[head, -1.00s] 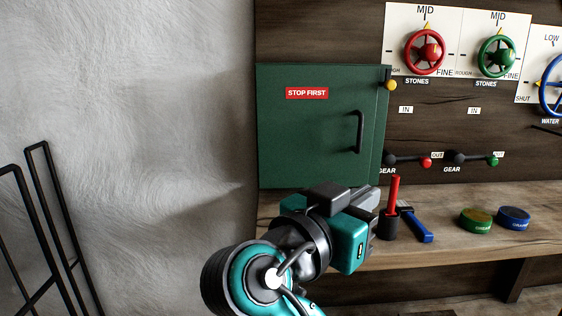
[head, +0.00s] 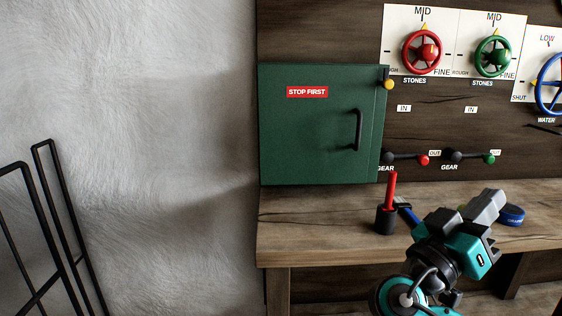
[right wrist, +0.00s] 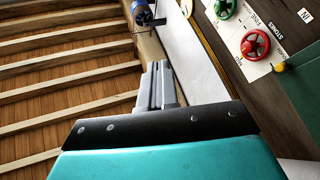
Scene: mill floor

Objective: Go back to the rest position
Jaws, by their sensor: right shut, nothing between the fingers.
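My right gripper (head: 487,207) is in the lower right of the head view, in front of the wooden bench. Its fingers are together and empty, and they also show in the right wrist view (right wrist: 158,85). My left gripper is not in view.
The green cabinet (head: 310,130) is closed. A black holder with a red stick (head: 386,215) stands on the bench (head: 310,230), and a blue tin (head: 512,215) is right of the gripper. Handwheels, including a red one (head: 422,52), are on the wall. A black rack (head: 50,230) is at left.

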